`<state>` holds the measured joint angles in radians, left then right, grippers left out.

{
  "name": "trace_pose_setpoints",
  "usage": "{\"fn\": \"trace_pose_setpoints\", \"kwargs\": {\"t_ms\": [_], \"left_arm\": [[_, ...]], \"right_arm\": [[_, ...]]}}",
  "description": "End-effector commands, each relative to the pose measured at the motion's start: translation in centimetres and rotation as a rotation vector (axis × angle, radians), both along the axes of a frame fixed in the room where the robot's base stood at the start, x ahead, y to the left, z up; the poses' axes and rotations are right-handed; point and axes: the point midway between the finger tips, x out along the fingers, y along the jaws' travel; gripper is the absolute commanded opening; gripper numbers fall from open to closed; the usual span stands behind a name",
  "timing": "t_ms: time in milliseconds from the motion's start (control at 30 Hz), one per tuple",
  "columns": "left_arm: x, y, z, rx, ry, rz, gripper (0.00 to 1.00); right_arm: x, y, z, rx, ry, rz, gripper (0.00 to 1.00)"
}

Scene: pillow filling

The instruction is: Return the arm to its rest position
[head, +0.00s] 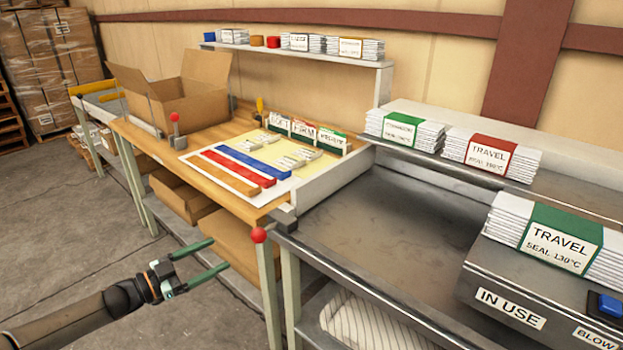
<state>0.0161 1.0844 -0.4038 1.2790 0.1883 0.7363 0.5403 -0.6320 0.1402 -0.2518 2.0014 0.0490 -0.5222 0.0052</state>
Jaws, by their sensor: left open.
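My left arm reaches in from the lower left. Its gripper (211,262) has two green fingers spread apart with nothing between them. It is in front of the wooden workbench (140,132), over the floor side, lower in the picture than the bench top and left of the red ball knob (259,235). It appears clear of the bench, though the exact gap is hard to judge. My right gripper is not in this view.
The bench carries an open cardboard box (190,95) and orange, red and blue strips (253,160). A metal table (400,225) at right holds stacks labelled TRAVEL (490,155) and an IN USE machine (510,305). Open floor (60,230) lies at left.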

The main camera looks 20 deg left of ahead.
Motion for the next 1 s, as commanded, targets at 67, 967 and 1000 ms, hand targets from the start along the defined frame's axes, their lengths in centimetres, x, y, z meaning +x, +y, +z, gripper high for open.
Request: {"fn": "trace_pose_setpoints", "kwargs": {"t_ms": [67,967,1000], "left_arm": [[0.0,-0.1,0.0,0.000,0.001,0.000,0.79],[-21.0,-25.7,-9.7,-0.058,0.784,0.363,0.79],[-21.3,-25.8,-9.7,-0.055,0.797,0.367,0.79]], "right_arm": [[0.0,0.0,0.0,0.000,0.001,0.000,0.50],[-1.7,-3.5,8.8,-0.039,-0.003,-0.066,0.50],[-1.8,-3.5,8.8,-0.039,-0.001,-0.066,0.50]]}}
